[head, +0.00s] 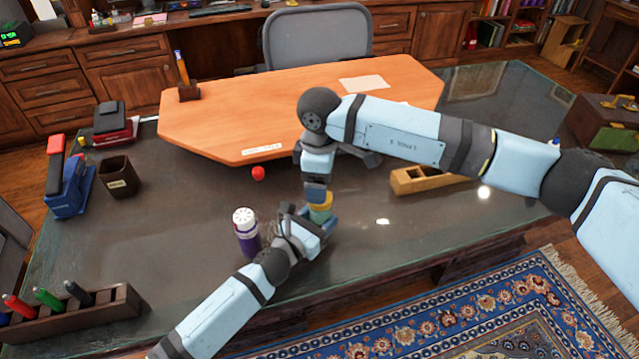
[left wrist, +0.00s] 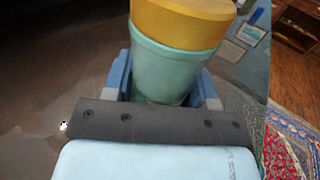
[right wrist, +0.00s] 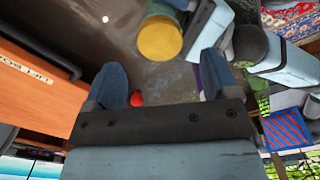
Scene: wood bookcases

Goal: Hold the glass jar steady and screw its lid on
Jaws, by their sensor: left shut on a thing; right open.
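The teal glass jar (head: 319,214) stands upright near the desk's front middle; it fills the left wrist view (left wrist: 172,72). Its yellow lid (left wrist: 195,22) rests on top of the jar; I cannot tell how far it is screwed on. The lid also shows as a round disc in the right wrist view (right wrist: 161,38). My left gripper (head: 318,222) is shut on the jar's sides from the front. My right gripper (right wrist: 162,64) is open and empty, pointing down just above the lid, apart from it. In the head view it partly hides the lid.
A purple bottle with a white cap (head: 246,233) stands close left of my left gripper. A small red ball-like thing (head: 258,173) lies behind it. A wooden plane-like block (head: 430,181) is to the right.

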